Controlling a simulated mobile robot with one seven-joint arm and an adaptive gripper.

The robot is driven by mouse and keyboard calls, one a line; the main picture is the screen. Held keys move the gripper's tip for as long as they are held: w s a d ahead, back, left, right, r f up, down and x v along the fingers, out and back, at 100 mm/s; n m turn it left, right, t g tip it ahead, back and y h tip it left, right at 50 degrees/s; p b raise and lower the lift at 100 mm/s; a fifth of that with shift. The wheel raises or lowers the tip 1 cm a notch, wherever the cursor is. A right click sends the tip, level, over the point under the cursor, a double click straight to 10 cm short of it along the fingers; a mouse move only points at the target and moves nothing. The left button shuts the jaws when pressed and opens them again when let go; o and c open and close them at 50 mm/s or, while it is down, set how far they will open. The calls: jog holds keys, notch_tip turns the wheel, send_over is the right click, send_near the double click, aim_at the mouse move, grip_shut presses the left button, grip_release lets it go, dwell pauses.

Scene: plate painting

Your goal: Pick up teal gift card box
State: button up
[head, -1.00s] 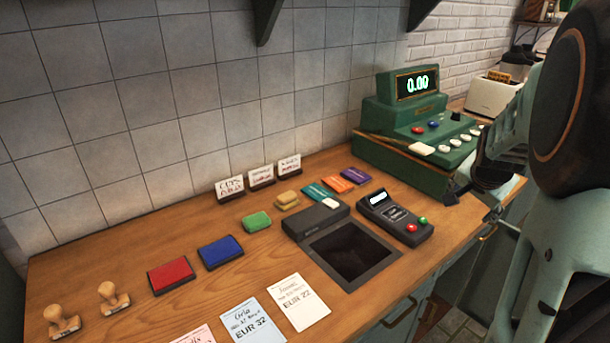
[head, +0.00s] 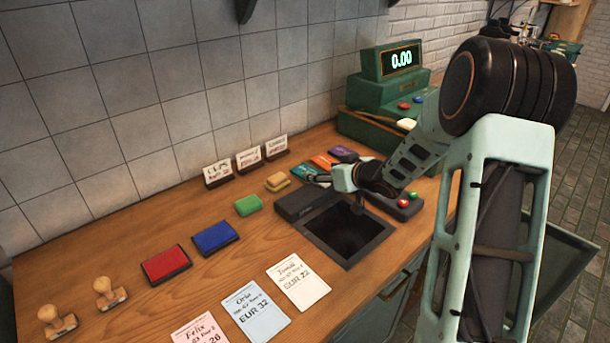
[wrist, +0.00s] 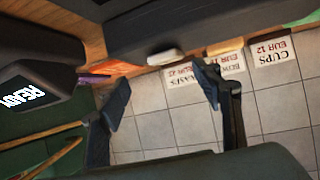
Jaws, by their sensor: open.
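The teal gift card box (head: 304,171) lies on the wooden counter at the left end of a row with an orange box (head: 325,161) and a purple box (head: 343,153). My gripper (head: 322,181) is open, just in front of the teal box, and partly covers it in the head view. I cannot tell whether they touch. In the wrist view my two fingers (wrist: 165,88) are spread with nothing between them. There the orange box (wrist: 113,68) shows at the left; the teal box cannot be made out.
The card terminal (head: 398,203) sits below my wrist, beside a dark recessed tray (head: 346,232). The green cash register (head: 375,98) stands behind. Several price signs (head: 249,159) stand along the wall. A green block (head: 248,205) and red and blue pads lie left. The front counter holds paper cards.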

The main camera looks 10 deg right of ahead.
aim_at(297, 171)
jog(key=shift+x, duration=1.05)
jog(key=shift+b+x, duration=0.3)
jog(key=shift+x, duration=2.4)
jog(key=shift+s+f, duration=0.1)
jog(key=shift+f, duration=0.1)
jog(key=c, duration=0.8)
